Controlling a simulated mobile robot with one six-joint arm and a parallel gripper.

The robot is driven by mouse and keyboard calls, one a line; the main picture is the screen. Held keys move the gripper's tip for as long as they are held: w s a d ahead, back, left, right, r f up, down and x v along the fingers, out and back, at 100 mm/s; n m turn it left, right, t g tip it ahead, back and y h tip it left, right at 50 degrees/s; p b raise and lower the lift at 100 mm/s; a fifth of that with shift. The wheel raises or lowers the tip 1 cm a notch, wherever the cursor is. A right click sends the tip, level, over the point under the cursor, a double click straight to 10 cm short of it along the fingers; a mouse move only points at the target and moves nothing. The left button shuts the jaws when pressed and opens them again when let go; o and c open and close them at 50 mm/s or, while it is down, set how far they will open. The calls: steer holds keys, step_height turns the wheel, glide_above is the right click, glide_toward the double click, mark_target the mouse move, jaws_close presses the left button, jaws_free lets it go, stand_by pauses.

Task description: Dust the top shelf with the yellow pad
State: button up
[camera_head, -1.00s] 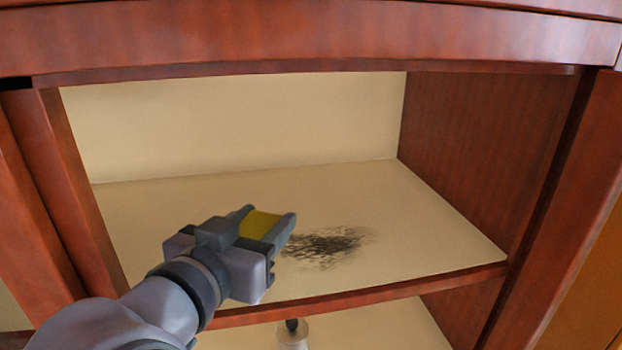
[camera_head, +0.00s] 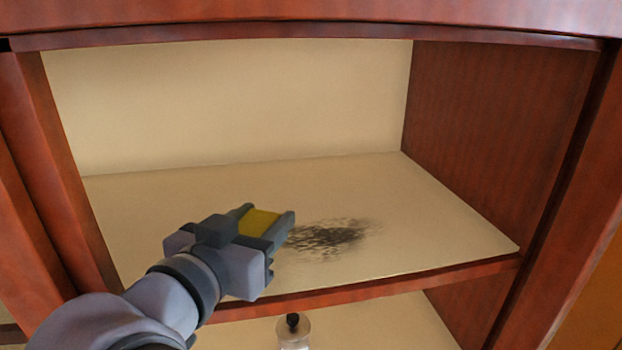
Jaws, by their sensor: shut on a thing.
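The top shelf (camera_head: 440,220) is a cream board with a red-brown wooden front edge, inside an open cabinet. A dark dust smudge (camera_head: 335,236) lies on it, right of its middle. My gripper (camera_head: 268,222) reaches in from the lower left and is shut on the yellow pad (camera_head: 259,223), which shows between the two fingers. The fingertips are just left of the smudge in the picture. The pad's underside is hidden, and I cannot tell whether it touches the shelf.
The cabinet's left post (camera_head: 62,165) stands close to my arm, and its right wall (camera_head: 480,130) bounds the shelf. A top rail (camera_head: 320,28) crosses above. A bottle-like object with a dark top (camera_head: 293,328) stands on the level below. The rest of the shelf is bare.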

steer(key=shift+f+b, duration=0.35)
steer(key=shift+b, duration=0.3)
stand_by(0.4)
